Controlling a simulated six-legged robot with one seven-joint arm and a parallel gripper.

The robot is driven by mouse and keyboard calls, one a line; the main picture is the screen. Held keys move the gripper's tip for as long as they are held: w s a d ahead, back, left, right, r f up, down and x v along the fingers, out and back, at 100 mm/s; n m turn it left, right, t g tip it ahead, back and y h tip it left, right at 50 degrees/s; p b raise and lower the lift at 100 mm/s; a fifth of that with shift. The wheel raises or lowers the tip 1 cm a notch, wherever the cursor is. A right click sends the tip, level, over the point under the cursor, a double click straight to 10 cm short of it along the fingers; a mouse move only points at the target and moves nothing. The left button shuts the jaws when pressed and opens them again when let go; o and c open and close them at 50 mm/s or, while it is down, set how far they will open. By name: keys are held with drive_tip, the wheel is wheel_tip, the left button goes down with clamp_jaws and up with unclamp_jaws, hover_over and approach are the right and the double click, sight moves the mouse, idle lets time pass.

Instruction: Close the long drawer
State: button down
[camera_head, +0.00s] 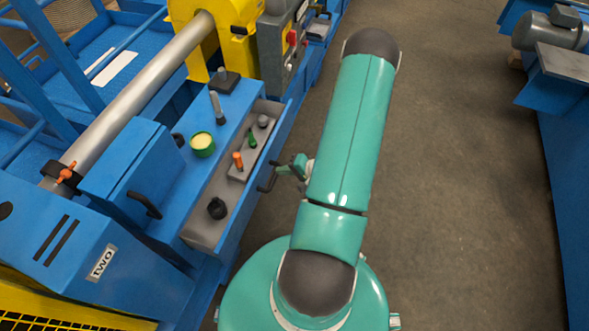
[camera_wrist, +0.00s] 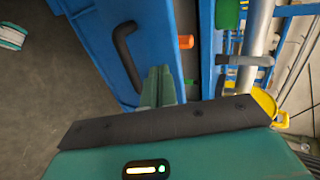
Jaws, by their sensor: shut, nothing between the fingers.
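The long drawer (camera_head: 205,222) stands pulled out of the blue bench in the head view, with its grey inside showing. Its blue front (camera_wrist: 88,42) fills the upper left-middle of the wrist view, with a black bar handle (camera_wrist: 127,62) on it. The handle also shows in the head view (camera_head: 266,180). My gripper (camera_head: 300,168) is just outside the drawer front, close to the handle, partly hidden by my arm. In the wrist view, my gripper's fingers (camera_wrist: 161,86) are together and empty, beside the handle. I cannot tell whether they touch the front.
The drawer holds an orange-handled tool (camera_head: 238,160), a green-handled tool (camera_head: 252,138) and dark round pieces (camera_head: 217,208). Open grey floor (camera_head: 450,200) lies right of my arm. Another blue bench (camera_head: 560,130) stands at the far right.

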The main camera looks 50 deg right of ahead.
sight(260, 168)
drive_tip(key=w, duration=0.1)
drive_tip(key=w+a, duration=0.1)
drive_tip(key=w, duration=0.1)
drive_tip(key=w+f, duration=0.1)
drive_tip(key=w, duration=0.1)
drive_tip(key=shift+w+a, duration=0.1)
drive_tip(key=shift+a, duration=0.3)
drive_tip(key=shift+w, duration=0.1)
drive_tip(key=w+a, duration=0.4)
drive_tip(key=w, duration=0.8)
drive_tip(key=shift+a, duration=0.2)
drive_tip(key=shift+w+a+r, duration=0.1)
drive_tip(key=shift+w+r, duration=0.05)
